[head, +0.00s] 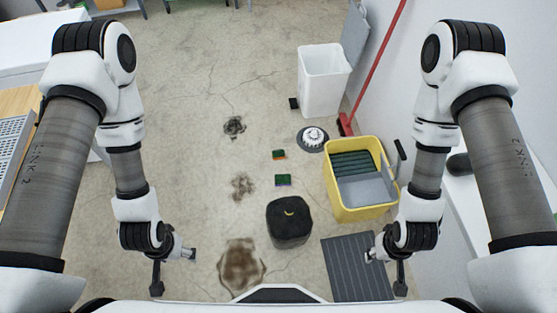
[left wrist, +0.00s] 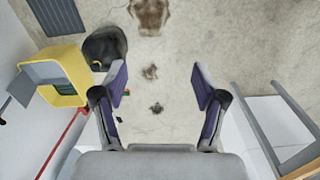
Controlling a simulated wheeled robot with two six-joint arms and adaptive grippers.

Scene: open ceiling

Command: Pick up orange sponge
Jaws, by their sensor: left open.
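The orange sponge (head: 279,154) lies on the floor near the middle of the head view, with a green top and an orange edge. A second sponge (head: 283,180), green with a purple edge, lies just nearer to me. My left gripper (head: 175,268) is open and empty, well left of and nearer than both sponges. Its spread fingers also show in the left wrist view (left wrist: 160,82), where a finger hides most of the sponge area. My right gripper (head: 386,270) is open and empty above the dark grey mat, right of and nearer than the sponges.
A black bin (head: 289,235) stands nearer than the sponges. A yellow mop bucket (head: 333,203) stands to their right, with a white bin (head: 322,88) and red pole (head: 378,62) behind. A grey mat (head: 350,262) lies at right. Stained floor left of the sponges is free.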

